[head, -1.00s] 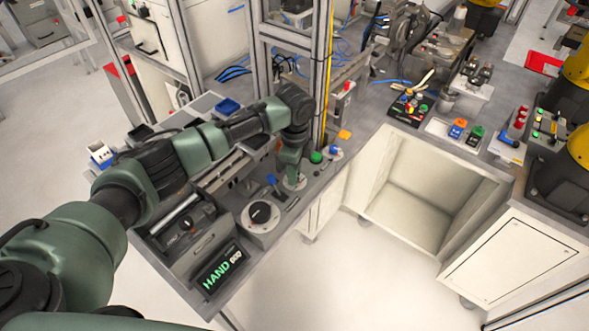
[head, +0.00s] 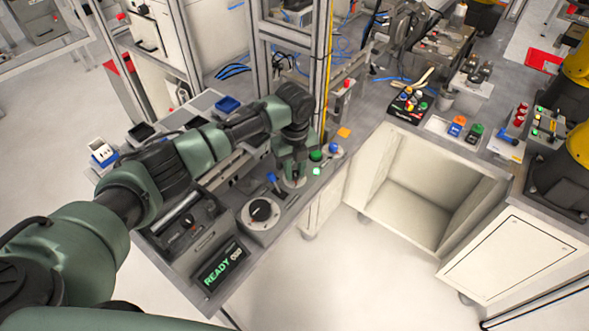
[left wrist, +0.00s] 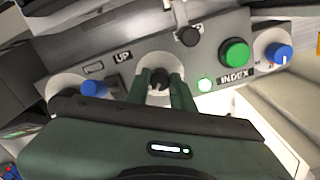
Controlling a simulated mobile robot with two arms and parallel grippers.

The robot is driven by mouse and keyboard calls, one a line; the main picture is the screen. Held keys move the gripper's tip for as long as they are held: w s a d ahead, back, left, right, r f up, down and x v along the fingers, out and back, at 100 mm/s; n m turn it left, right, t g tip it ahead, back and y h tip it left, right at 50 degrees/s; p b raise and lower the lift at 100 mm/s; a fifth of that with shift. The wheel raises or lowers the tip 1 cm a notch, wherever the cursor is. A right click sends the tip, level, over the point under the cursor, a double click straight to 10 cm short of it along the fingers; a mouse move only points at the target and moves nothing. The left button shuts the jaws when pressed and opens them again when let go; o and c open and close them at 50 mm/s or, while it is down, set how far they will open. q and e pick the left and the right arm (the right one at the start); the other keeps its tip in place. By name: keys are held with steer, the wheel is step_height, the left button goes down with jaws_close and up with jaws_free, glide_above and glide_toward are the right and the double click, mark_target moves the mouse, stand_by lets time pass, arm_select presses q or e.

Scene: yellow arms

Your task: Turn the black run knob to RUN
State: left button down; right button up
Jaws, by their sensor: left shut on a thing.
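A black knob (left wrist: 158,79) on a pale round plate (left wrist: 152,62) sits between the two green fingers of my left gripper in the left wrist view. The left gripper (head: 294,178) points down at the console and is shut on this knob. In the head view the gripper hides most of the knob. I cannot read a RUN mark or the knob's pointer. The console display (head: 220,265) reads READY in green. A small lamp (left wrist: 205,85) beside the knob is lit green. My right gripper is not in view.
A larger black dial (head: 261,210) and a blue-tipped lever (head: 272,178) stand near the gripper. A green button (left wrist: 235,52) and a blue knob (left wrist: 279,53) are to its right. A metal frame post (head: 322,75) rises close behind the arm.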

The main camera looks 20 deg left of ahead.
mark_target(295, 173)
arm_select(q)
steer(key=shift+m, duration=0.7)
steer(key=c, duration=1.2)
jaws_free()
steer(key=shift+r, duration=0.55)
step_height(295, 173, up, 7)
steer(key=shift+f+b, duration=0.15)
steer(key=shift+b, duration=0.95)
steer(key=shift+s+f, duration=0.1)
